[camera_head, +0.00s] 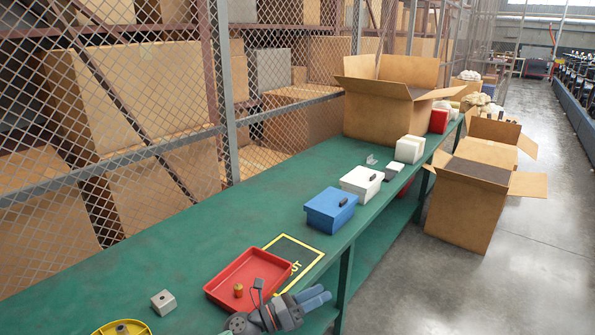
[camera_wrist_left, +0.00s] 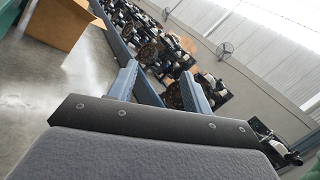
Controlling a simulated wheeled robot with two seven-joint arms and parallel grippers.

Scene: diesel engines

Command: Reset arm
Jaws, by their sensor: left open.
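My left gripper (camera_head: 318,297) is low in the head view, over the front edge of the green table (camera_head: 130,268), with its blue-grey fingers pointing right. It is beside the red tray (camera_head: 222,293), to the tray's right and nearer to me. In the left wrist view the two fingers of the left gripper (camera_wrist_left: 160,85) stand apart with nothing between them, so it is open and empty. They point toward a row of engines (camera_wrist_left: 150,45) in the distance. My right gripper is in neither view.
A yellow-outlined mat (camera_head: 298,257), a blue box (camera_head: 331,210), a white box (camera_head: 362,183) and a grey block (camera_head: 163,302) are on the table. An open carton (camera_head: 465,210) stands beyond the table's right side. Wire mesh runs behind.

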